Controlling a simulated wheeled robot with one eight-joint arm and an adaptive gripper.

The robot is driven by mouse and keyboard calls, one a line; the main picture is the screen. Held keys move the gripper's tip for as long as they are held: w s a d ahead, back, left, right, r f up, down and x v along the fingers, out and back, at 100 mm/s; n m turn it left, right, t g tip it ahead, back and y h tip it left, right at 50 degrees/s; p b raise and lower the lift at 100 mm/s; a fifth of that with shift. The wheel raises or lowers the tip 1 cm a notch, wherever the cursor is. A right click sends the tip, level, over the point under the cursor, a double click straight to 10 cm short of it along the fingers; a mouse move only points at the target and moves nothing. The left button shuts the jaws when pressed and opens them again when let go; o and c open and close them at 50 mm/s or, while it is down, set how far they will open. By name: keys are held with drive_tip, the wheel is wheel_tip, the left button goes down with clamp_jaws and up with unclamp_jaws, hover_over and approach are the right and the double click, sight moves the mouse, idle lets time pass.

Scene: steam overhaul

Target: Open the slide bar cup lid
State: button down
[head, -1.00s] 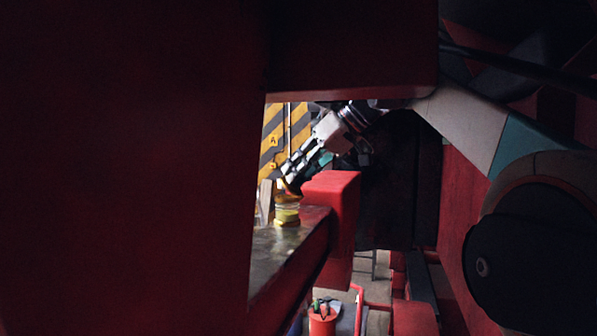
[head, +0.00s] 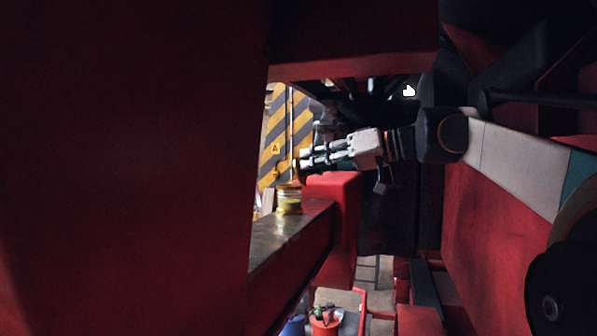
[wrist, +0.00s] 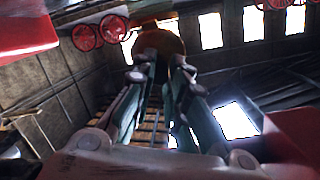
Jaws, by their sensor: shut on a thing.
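The slide bar cup (head: 289,202), a small yellow-and-brass pot, stands on the flat metal slide bar (head: 276,233) in the head view. My gripper (head: 300,163) lies nearly level just above the cup, its fingers pointing left. In the wrist view, my gripper (wrist: 160,65) is shut on a rounded orange-brass piece, which looks like the cup lid (wrist: 160,40). A thin amber edge shows by the fingertips above the cup in the head view. I cannot tell whether the lid still joins the cup; the fingers hide the joint.
A red block (head: 334,190) stands right behind the cup at the bar's end. Large dark red frames close in the left and top. A striped yellow panel (head: 276,143) is behind. A red bucket (head: 325,323) sits below right.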

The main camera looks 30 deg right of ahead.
drive_tip(key=shift+s+d+f+t+y+b, duration=0.35)
drive_tip(key=shift+s+d+t+y+b, duration=0.1)
drive_tip(key=shift+t+y+b, duration=0.5)
drive_tip(key=c, duration=1.6)
unclamp_jaws()
drive_tip(key=shift+o, duration=0.2)
drive_tip(key=v, duration=1.2)
